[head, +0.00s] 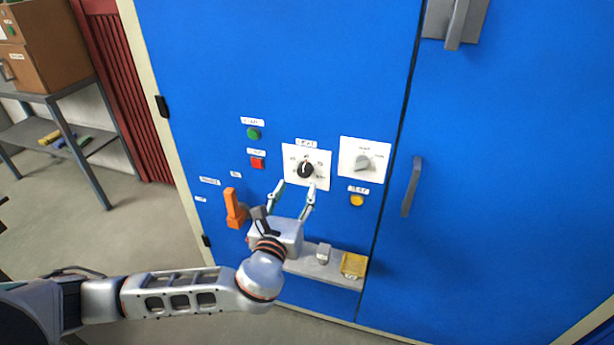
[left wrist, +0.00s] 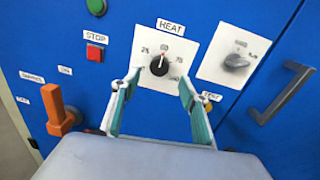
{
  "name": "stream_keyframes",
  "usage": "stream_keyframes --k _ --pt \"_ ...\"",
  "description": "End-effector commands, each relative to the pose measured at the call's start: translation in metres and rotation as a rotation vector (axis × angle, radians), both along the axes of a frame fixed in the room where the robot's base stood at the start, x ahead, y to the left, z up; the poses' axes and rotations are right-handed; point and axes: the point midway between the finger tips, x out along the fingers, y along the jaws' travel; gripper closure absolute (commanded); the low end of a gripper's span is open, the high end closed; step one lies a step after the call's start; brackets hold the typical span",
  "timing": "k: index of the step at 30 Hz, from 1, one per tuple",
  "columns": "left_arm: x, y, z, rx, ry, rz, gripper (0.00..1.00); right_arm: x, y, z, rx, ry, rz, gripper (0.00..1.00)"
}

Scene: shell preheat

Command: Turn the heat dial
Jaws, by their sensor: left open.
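The heat dial is a black round knob (head: 305,170) on a white plate (head: 319,157) on the blue cabinet door. In the left wrist view the knob (left wrist: 159,65) sits under a HEAT label (left wrist: 171,27), and its pointer line points roughly up. My left gripper (head: 293,190) is open and empty, just below and in front of the knob. In the left wrist view its two fingers (left wrist: 158,84) stand either side of the knob, apart from it. My right gripper is not in view.
A grey dial (head: 362,162) on another white plate is to the right. A green button (head: 253,134), a red STOP button (head: 258,163) and an orange handle (head: 234,208) are left. A yellow button (head: 357,200) is below right. A grey shelf (head: 335,279) juts out below.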

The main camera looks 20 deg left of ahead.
Motion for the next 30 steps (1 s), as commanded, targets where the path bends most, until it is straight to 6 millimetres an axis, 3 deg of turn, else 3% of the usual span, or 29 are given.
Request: stream_keyframes --k 12,24,25,29,30 --pt "0.059 0.001 0.000 -0.004 0.001 0.000 0.55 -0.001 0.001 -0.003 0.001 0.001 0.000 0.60" --pt "0.068 0.002 -0.001 -0.006 0.003 -0.001 0.55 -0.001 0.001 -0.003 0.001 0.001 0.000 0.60" --pt "0.068 0.002 -0.001 -0.006 0.003 -0.001 0.58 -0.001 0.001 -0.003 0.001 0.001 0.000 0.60" --pt "0.068 0.002 -0.001 -0.006 0.003 -0.001 0.92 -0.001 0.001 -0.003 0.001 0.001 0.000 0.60" --pt "0.068 0.002 -0.001 -0.006 0.003 -0.001 0.94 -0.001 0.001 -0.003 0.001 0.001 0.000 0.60"
